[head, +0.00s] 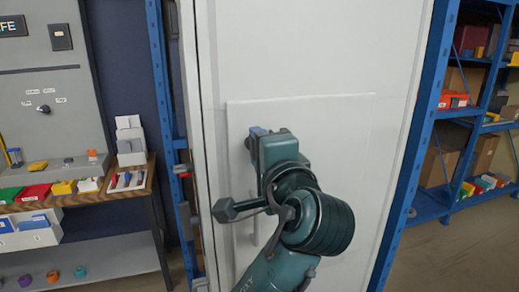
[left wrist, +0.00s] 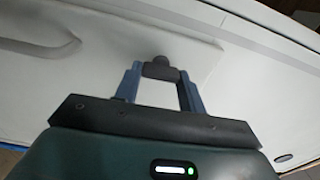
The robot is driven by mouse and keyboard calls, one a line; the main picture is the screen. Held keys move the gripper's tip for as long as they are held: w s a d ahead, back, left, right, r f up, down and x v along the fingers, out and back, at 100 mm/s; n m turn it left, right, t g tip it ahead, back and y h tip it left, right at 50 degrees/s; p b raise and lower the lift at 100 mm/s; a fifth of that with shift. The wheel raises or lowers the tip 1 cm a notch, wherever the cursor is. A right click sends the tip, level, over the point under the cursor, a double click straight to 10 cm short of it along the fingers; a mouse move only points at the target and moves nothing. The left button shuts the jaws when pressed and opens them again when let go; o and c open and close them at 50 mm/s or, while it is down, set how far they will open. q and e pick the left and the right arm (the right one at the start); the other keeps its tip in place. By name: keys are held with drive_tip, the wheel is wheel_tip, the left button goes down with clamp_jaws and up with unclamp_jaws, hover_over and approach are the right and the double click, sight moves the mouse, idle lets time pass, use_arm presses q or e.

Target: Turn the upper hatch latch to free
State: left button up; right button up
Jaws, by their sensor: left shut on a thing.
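The upper hatch (head: 345,120) is a pale raised panel on a tall white cabinet door. Its latch (left wrist: 160,67) is a small dark knob near the panel's edge in the left wrist view. My left gripper (left wrist: 158,72) is shut on the latch, with one blue-grey finger on each side of it. In the head view my left gripper (head: 256,136) is against the hatch's upper left part, and its body hides the latch. The latch's exact turn angle cannot be told. My right gripper is in neither view.
A pale vertical handle (head: 254,225) shows below my gripper, partly behind my arm. Blue shelving (head: 432,120) with boxes stands at the right. A wooden-topped bench (head: 75,200) with coloured items stands at the left, under a grey panel (head: 50,95).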

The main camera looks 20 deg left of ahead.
use_arm(q)
drive_tip(key=shift+m, duration=0.3)
idle(0.4)
drive_tip(key=o, duration=1)
drive_tip(key=b+v, duration=0.3)
drive_tip(key=v, duration=0.9)
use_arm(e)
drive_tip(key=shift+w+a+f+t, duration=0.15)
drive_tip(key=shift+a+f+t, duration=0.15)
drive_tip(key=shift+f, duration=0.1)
